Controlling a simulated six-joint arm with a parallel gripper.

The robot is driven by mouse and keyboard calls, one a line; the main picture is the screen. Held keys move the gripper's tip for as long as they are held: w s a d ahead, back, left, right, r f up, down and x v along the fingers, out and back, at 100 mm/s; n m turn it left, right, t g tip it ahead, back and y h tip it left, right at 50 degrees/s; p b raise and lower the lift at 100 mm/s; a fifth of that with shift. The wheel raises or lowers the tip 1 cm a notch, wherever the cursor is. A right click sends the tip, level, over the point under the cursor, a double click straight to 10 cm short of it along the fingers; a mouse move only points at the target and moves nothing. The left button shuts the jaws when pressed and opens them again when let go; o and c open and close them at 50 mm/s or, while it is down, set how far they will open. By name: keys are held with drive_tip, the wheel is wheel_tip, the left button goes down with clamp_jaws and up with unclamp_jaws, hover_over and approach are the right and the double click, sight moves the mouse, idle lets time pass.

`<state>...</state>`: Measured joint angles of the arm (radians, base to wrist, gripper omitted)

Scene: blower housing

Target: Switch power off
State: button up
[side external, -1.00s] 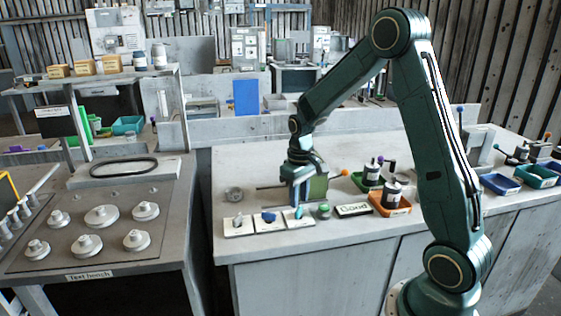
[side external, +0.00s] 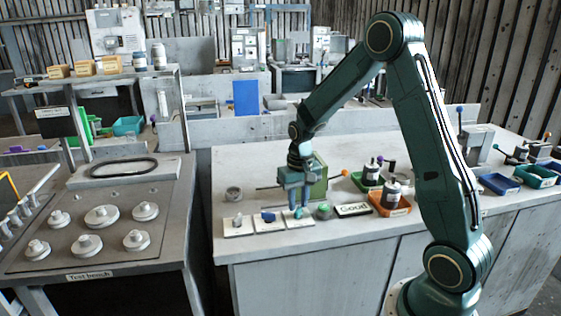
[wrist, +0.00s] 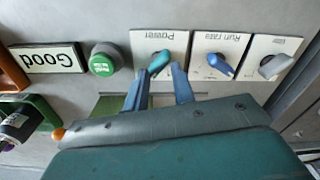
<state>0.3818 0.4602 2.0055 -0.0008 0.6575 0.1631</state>
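The Power switch is a teal knob (wrist: 159,62) on a white plate labelled "Power" (wrist: 161,40) in the wrist view. In the side view its plate (side external: 301,223) is the right one of three. My gripper (wrist: 160,70) is open. Its two blue fingers point at the knob, with one fingertip on each side of the knob's near end. I cannot tell whether either touches it. In the side view my gripper (side external: 298,212) points down at the Power plate and hides most of the knob.
The blue Run rate knob (wrist: 219,64) and a grey knob (wrist: 274,67) sit beside it. On the other side are a green round button (wrist: 103,62) and a "Good" sign (wrist: 48,59). A green block (side external: 318,180) stands behind my gripper. An orange tray (side external: 389,208) is further right.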

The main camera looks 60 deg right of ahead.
drive_tip(key=m, duration=0.2)
drive_tip(key=f+m, duration=0.1)
drive_tip(key=m, duration=0.3)
drive_tip(key=shift+s+a+f, duration=0.1)
drive_tip(key=shift+s+f, duration=0.05)
drive_tip(key=shift+s, duration=0.1)
drive_tip(key=m, duration=0.3)
drive_tip(key=shift+w+m, duration=0.1)
drive_tip(key=shift+m, duration=0.3)
drive_tip(key=shift+f, duration=0.55)
clamp_jaws()
